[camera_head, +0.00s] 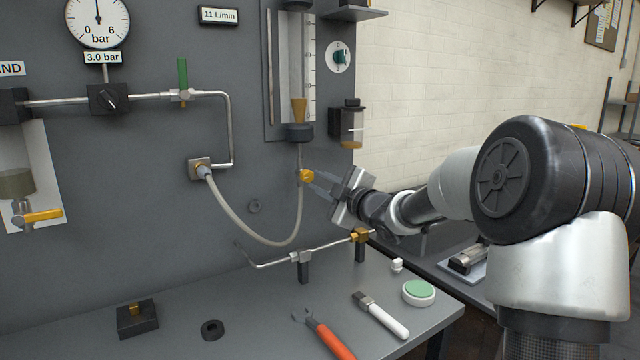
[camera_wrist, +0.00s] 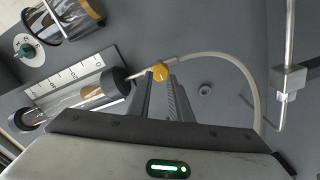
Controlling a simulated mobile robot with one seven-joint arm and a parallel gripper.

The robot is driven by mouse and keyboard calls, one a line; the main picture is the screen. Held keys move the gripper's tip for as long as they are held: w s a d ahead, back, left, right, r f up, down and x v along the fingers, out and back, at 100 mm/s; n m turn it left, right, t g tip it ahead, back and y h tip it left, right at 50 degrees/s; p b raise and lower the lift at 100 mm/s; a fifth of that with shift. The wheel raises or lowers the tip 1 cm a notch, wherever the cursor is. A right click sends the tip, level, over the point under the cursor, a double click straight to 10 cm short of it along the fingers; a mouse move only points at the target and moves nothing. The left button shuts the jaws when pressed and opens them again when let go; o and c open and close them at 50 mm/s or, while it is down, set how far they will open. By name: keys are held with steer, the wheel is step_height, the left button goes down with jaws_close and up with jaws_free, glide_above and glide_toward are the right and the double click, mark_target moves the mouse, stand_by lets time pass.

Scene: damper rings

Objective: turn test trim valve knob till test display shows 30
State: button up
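The display (camera_head: 218,16) at the top of the grey panel reads 11 L/min. A yellow round knob (camera_head: 306,176) sits on the line under the clear flow tube; it looks like the trim valve knob, though no label shows beside it. It also shows in the wrist view (camera_wrist: 159,72). My gripper (camera_head: 314,183) reaches in from the right with its fingertips at this knob. In the wrist view the two fingers (camera_wrist: 167,84) point at the knob and their tips are right by it. I cannot tell whether they press on it.
The flow tube (camera_head: 297,70) stands above the knob, with a teal dial (camera_head: 340,57) to its right. A pale hose (camera_head: 250,236) hangs to the left.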

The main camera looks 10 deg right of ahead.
steer(key=v, duration=0.6)
stand_by(0.3)
